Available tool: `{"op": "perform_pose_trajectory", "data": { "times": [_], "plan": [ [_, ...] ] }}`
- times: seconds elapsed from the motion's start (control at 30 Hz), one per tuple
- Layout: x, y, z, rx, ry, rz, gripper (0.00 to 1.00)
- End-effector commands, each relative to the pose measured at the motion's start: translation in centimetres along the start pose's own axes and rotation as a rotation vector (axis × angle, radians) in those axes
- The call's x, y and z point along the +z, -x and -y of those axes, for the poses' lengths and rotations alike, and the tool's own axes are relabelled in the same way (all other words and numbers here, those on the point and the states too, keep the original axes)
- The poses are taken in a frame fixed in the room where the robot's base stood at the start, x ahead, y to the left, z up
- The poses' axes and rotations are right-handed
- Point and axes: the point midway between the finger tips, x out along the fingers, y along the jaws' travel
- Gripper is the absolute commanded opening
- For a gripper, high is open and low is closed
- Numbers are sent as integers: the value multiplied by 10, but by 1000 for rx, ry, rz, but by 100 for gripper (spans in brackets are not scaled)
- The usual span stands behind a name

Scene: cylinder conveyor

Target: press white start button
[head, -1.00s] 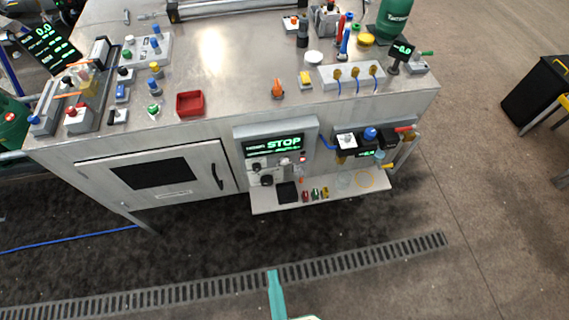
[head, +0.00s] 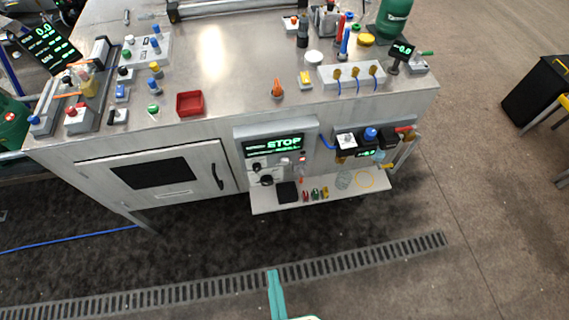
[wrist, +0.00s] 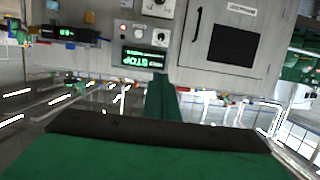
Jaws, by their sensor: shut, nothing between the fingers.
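The white start button (wrist: 137,29) is a small round button on the grey control panel, beside a red button (wrist: 123,28), in the upside-down wrist view. In the head view the white button (head: 284,161) is tiny, below the green-lit STOP display (head: 274,145). My gripper (head: 272,272) shows as a teal finger at the bottom of the head view, apart from the panel and in front of it. In the wrist view my gripper (wrist: 161,78) is shut and empty, its fingers together, pointing toward the display.
Black knobs (wrist: 160,37) sit beside the buttons. A narrow shelf (head: 262,207) with small parts juts out below the panel. A cabinet door (head: 155,174) is to the left, and a valve block (head: 370,136) to the right. The floor before the bench is clear.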

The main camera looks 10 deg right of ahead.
Motion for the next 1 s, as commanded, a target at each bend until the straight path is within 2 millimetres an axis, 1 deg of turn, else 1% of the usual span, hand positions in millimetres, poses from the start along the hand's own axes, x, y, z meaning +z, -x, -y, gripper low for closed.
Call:
{"op": "perform_pose_trajectory", "data": {
  "times": [0.77,0.87,0.97,1.0],
  "plan": [
    [1,-1,0,2,-4,2,0],
    [9,-7,-4,16,-32,19,0],
    [26,-19,-10,45,-94,54,0],
    [35,-26,-14,59,-128,72,0]
  ]
}}
